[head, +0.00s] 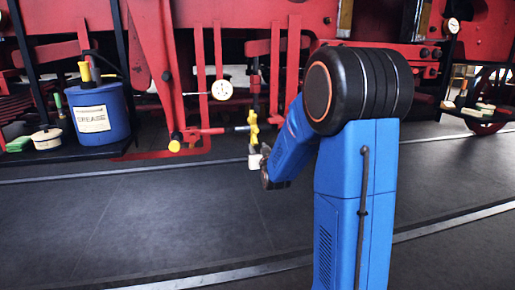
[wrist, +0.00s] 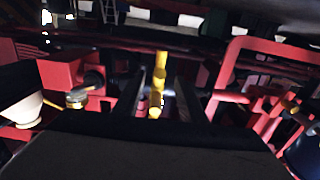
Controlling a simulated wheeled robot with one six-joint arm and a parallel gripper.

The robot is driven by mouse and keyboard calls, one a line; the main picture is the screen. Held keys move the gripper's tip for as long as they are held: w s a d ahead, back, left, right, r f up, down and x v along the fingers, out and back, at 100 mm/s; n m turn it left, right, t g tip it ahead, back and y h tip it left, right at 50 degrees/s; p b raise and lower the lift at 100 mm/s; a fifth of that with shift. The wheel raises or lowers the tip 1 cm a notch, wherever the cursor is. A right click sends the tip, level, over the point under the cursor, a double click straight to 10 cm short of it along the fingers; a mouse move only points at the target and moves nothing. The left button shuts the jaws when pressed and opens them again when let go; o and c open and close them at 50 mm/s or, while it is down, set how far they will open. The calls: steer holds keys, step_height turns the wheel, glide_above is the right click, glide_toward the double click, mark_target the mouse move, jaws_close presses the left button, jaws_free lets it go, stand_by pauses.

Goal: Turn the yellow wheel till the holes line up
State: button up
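A yellow part (head: 253,128) stands upright in front of the red machinery in the head view, and its top is narrow. I cannot make out a wheel rim or holes on it. In the wrist view a yellow upright piece (wrist: 158,73) shows between the two dark fingers of my gripper (wrist: 162,88). The fingers stand apart, with gaps beside the yellow piece, and I see no firm contact. In the head view my gripper (head: 264,160) is partly hidden by my arm, close below the yellow part.
A blue grease drum (head: 92,113) stands on a dark ledge at the left. A pale round disc (head: 222,89) and a yellow-ended red rod (head: 175,144) are left of my gripper. Red frames crowd both sides in the wrist view (wrist: 268,50). The dark floor (head: 140,220) in front is clear.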

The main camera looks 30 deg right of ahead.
mark_target(256, 131)
steer(key=r, duration=0.2)
steer(key=s+r, duration=0.1)
steer(key=r, duration=0.3)
steer(key=shift+s+a+r, duration=0.1)
steer(key=shift+s+a, duration=0.15)
steer(key=shift+s, duration=0.1)
steer(key=shift+x, duration=2.95)
jaws_close()
steer(key=shift+f, duration=1.45)
